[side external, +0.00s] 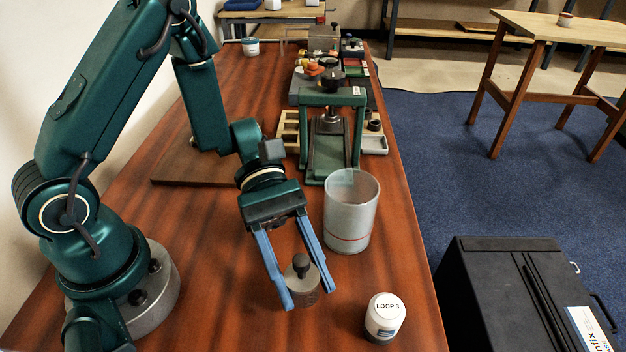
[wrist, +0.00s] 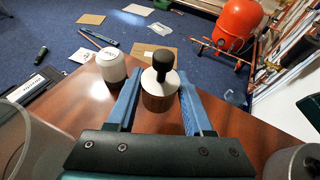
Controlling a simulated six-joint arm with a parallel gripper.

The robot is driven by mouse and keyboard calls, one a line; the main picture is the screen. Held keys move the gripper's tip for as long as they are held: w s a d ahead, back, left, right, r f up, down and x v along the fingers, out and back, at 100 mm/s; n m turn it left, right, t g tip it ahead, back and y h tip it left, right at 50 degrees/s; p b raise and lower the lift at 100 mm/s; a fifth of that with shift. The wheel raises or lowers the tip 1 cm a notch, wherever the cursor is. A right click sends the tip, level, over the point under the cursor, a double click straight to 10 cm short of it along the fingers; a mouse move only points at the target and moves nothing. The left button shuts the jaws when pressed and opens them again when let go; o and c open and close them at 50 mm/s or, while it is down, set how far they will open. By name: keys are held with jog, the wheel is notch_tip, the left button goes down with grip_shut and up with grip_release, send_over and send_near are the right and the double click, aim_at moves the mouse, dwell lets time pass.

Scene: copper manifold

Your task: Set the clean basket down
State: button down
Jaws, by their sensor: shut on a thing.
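My gripper (side external: 307,296) points down and forward over the front of the table, with its blue fingers on either side of a small brownish-grey cylinder with a dark knob, taken to be the basket (side external: 302,284). The fingers are shut on it. In the wrist view the basket (wrist: 158,98) stands upright between the fingertips, its black knob up. It is at or very near the tabletop; I cannot tell whether its base touches. Its inside is not visible.
A translucent beaker (side external: 351,212) with a red line stands behind and right of the gripper. A white jar labelled LOOP 3 (side external: 385,316) stands front right, near the table edge. A green press (side external: 331,135) is farther back. The red-brown tabletop (side external: 215,275) is clear left of the gripper.

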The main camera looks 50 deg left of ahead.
aim_at(305, 301)
jog(key=shift+s+d+f, duration=0.15)
jog(key=shift+d+f, duration=0.2)
jog(key=shift+d, duration=0.1)
jog(key=shift+f, duration=1.95)
jog(key=shift+c, duration=1.4)
grip_release()
jog(key=shift+f, duration=0.1)
